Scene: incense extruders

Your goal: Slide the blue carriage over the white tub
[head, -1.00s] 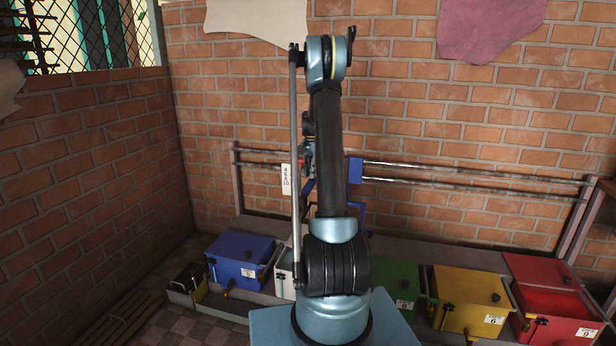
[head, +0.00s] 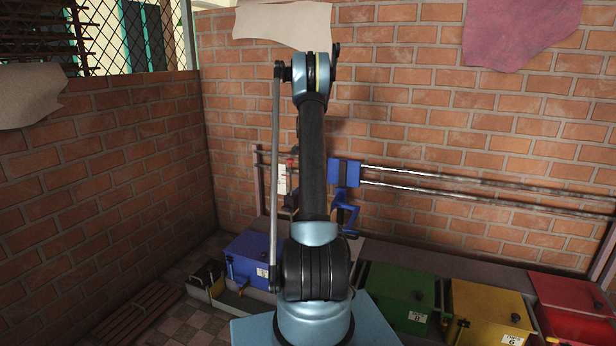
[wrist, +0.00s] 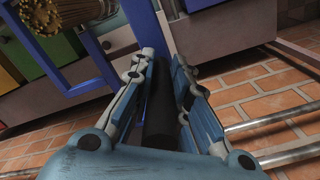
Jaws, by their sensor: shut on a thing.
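The blue carriage (head: 345,173) hangs on two metal rails, just right of my arm in the head view. Its blue frame (wrist: 158,28) also shows in the wrist view, with a round, rod-filled end at upper left. My gripper (wrist: 165,75) is shut on a dark bar-like handle (wrist: 160,115) beside that frame. In the head view my arm hides the gripper. A pale patch (head: 356,248) between the arm and the green tub is probably part of the white tub; the rest is hidden. The carriage sits above and behind that patch; exact alignment cannot be told.
A blue tub (head: 248,258) stands left of my arm. Green (head: 398,295), yellow (head: 488,310) and red (head: 570,305) tubs stand to the right. The rails (head: 470,190) run along the brick wall and are clear right of the carriage.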

